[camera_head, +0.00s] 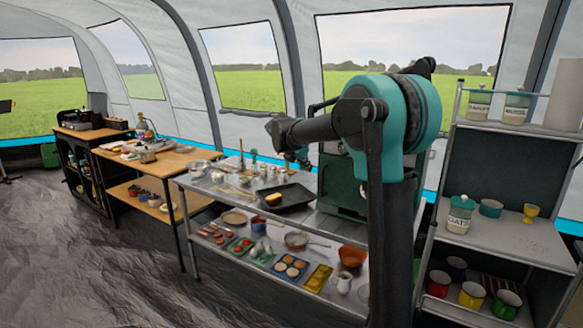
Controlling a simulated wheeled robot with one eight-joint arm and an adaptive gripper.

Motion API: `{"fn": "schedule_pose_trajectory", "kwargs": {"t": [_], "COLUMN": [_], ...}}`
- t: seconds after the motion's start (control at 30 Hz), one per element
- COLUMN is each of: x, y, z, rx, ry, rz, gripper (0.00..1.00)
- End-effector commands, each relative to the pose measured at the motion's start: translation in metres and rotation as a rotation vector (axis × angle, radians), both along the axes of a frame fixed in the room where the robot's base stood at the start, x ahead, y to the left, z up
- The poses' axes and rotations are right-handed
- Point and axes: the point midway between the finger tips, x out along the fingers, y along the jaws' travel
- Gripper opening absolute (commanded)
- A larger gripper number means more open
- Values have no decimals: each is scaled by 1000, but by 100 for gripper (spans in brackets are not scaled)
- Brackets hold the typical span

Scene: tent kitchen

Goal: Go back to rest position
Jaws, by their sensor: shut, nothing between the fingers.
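My arm rises at the right of the head view, with its teal joint high and its upper link reaching left over the metal table (222,188). My gripper (303,163) is small and partly hidden behind the arm, above the back of the table. It is shut and holds nothing. It appears to be clear of the tabletop.
A black tray (297,200) with a yellow item lies on the metal table. A green box (340,180) stands behind my arm. A metal shelf (500,236) with jars and cups is at the right. Wooden tables (176,163) stand left; the dark floor (95,265) is clear.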

Motion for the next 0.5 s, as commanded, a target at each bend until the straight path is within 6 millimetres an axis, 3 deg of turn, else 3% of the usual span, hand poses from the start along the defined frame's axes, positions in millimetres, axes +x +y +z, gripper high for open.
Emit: {"fn": "schedule_pose_trajectory", "kwargs": {"t": [0.2, 0.5], "x": [-91, -245], "y": [-37, -63], "z": [-54, -145], "rx": [359, 880], "ry": [-125, -292], "rz": [-404, -1128], "gripper": [0, 0]}}
